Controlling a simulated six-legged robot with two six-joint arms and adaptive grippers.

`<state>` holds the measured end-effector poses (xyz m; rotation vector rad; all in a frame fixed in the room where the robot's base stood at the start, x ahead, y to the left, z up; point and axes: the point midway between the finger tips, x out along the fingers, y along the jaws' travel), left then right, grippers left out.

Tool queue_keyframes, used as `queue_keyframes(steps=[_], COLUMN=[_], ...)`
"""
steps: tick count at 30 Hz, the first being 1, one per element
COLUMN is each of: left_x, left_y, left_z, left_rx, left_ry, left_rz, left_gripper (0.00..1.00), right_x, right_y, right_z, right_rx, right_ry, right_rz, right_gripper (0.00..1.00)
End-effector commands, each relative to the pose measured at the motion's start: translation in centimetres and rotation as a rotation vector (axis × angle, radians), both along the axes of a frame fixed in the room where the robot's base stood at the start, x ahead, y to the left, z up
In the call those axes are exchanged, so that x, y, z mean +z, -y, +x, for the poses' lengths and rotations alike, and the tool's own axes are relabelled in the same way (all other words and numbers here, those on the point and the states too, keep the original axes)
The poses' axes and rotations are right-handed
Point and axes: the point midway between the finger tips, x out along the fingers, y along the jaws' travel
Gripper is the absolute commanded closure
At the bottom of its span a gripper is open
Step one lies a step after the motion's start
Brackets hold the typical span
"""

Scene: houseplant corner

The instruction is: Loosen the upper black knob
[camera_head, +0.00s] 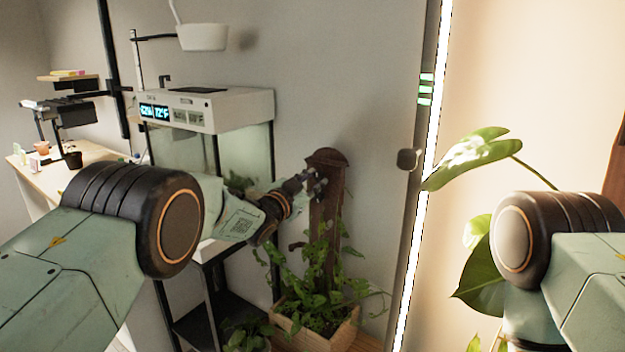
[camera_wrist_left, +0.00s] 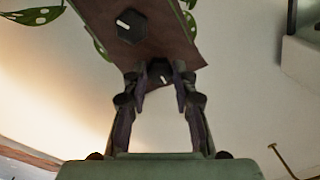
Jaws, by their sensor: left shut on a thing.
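A brown wooden post (camera_head: 328,215) with a rounded top stands in a planter, tilted in the wrist view (camera_wrist_left: 158,35). Two black knobs with white marks show on it in the left wrist view. That picture looks inverted, with leaves at its top, so the knob nearer my fingers (camera_wrist_left: 160,70) appears to be the upper one. The other knob (camera_wrist_left: 131,26) is the lower one and is free. My left gripper (camera_head: 314,183) reaches the post's upper part from the left. Its fingers (camera_wrist_left: 160,84) are shut on the upper knob, one each side. My right gripper is out of view.
A wooden planter box (camera_head: 318,335) with leafy vines surrounds the post's foot. A glass tank (camera_head: 245,150) with a white lid stands behind my left arm. A bright light strip (camera_head: 425,180) with a dark round knob (camera_head: 408,158) stands right of the post; large leaves lie beyond.

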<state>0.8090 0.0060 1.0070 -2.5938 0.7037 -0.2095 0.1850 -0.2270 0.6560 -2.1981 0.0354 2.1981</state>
Motion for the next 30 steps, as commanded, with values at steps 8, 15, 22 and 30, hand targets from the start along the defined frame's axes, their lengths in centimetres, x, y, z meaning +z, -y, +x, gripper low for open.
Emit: queue_keyframes(steps=[8,15,22,30], left_x=[-0.07,-0.06,-0.04,0.00], left_y=[0.07,0.07,0.04,0.01], left_z=[-0.03,-0.03,-0.02,0.00], left_rx=[-0.001,-0.001,-0.001,0.000], left_ry=[-0.011,-0.010,-0.010,-0.009], left_rz=[-0.016,-0.015,-0.014,-0.013], left_gripper=[1.00,1.00,0.54,0.50], right_x=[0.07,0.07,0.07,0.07], right_y=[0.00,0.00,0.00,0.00], right_z=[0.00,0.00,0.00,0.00], right_rx=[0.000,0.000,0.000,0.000], right_ry=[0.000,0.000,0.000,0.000], right_rz=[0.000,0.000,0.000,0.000], right_gripper=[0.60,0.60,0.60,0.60])
